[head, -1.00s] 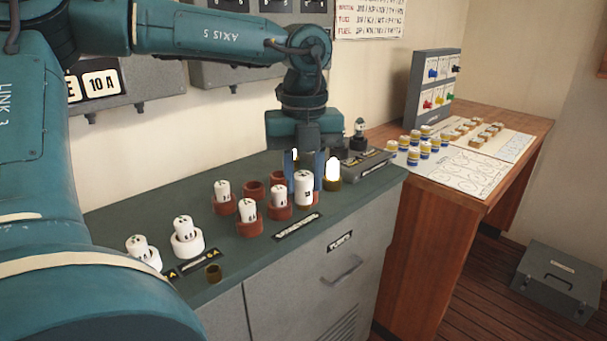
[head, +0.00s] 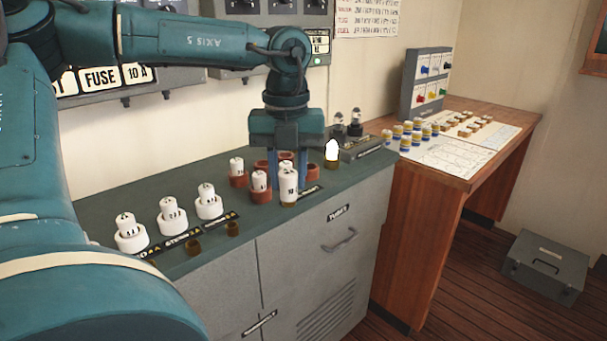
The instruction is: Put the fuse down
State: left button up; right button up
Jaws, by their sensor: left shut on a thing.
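My left gripper (head: 287,172) points straight down over the grey cabinet top, its blue fingers shut around a white fuse (head: 288,184). The fuse is upright, with a brownish lower end close to the cabinet top. I cannot tell whether it touches the surface. Just left of it, another white fuse (head: 259,180) stands in a reddish-brown holder (head: 261,196), and one more fuse (head: 236,166) stands behind that in a similar holder. Other reddish holders behind the fingers are partly hidden. My right gripper is not in view.
White fuses in white holders (head: 172,226) line the cabinet's (head: 110,205) left part, with small brass rings (head: 193,247) in front. A glowing lamp (head: 332,151) stands right of the gripper.

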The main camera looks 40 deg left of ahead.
pick_arm(q)
jog(key=s+a+f+m, duration=0.4)
jog(key=a+f+m, duration=0.3)
jog(key=m, duration=0.5)
notch_tip(320, 180, down, 3)
jog(key=shift+s+a+r, duration=0.15)
jog(key=shift+a, duration=0.1)
